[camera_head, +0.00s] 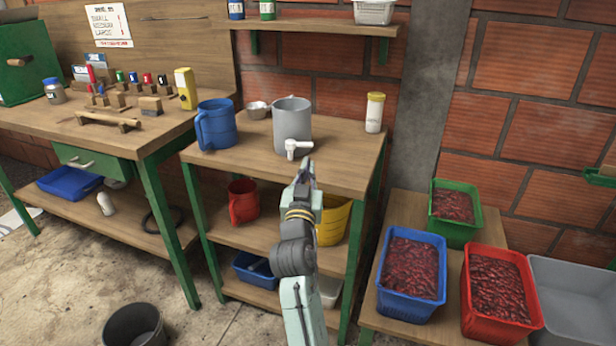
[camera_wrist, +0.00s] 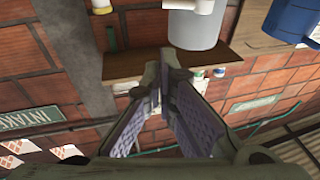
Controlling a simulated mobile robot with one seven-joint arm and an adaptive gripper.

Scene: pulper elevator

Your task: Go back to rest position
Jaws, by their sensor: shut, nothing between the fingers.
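My gripper (camera_head: 306,168) is at the end of my raised arm, in front of the small wooden table (camera_head: 345,165). Its tips are close to the white spigot of a grey container (camera_head: 292,122) in the head view; I cannot tell the exact gap. In the wrist view my gripper (camera_wrist: 160,72) has its two fingers together at the tips, with nothing between them. The grey container (camera_wrist: 195,30) also shows at the top of that view, apart from the fingers.
A blue jug (camera_head: 216,126) and a yellow-lidded jar (camera_head: 375,112) stand on the table. A red jug (camera_head: 243,202) and a yellow bucket (camera_head: 334,220) are below. Blue (camera_head: 410,310), red (camera_head: 535,305) and green (camera_head: 458,235) crates of red fruit stand right. A dark bucket (camera_head: 133,325) stands on the floor.

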